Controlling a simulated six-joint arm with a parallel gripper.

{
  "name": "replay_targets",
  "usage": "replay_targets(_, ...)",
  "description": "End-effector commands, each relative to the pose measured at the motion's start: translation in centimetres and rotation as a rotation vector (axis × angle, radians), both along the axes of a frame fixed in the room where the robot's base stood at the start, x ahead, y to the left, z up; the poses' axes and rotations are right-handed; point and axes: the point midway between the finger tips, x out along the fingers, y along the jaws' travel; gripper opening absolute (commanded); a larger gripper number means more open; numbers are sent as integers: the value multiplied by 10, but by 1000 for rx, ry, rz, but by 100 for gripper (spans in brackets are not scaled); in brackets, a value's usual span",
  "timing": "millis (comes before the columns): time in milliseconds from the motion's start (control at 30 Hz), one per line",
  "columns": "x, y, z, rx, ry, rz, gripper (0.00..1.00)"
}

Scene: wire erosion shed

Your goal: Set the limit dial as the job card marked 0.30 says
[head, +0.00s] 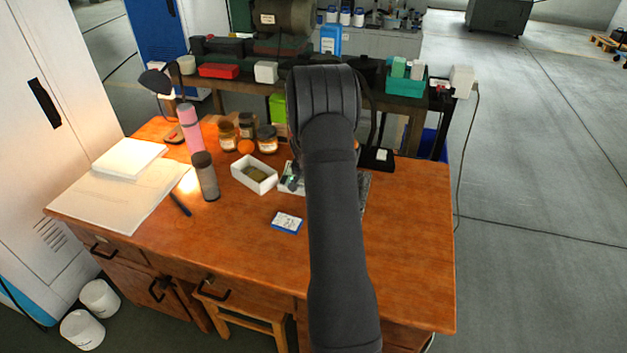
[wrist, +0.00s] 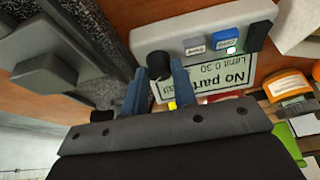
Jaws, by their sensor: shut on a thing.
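In the wrist view the pale gauge unit (wrist: 205,22) lies beyond my gripper (wrist: 158,72). Its black limit dial (wrist: 158,62) sits between my two blue fingertips, and my gripper is shut on it. The unit's screen (wrist: 215,75) appears upside down; it reads "No part" and "Limit 0.30", with the rest partly covered by my gripper. In the head view the unit (head: 288,181) shows only in part behind my arm, which hides the gripper. A blue and white card-like item (head: 287,222) lies on the table; its lettering is too small to read surely.
Grey, blue and black buttons (wrist: 228,44) sit beside the dial. A dark speckled plate with a grey metal block (wrist: 60,60) is close by at left. A white open box (head: 254,175), jars (head: 247,124) and a dark cylinder (head: 205,176) stand left on the table (head: 240,240). The front right is clear.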

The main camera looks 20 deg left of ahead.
Motion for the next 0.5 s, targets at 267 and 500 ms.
replay_targets(267,0,0,0,1,0,-4,2)
replay_targets(500,0,0,0,2,0,-4,47)
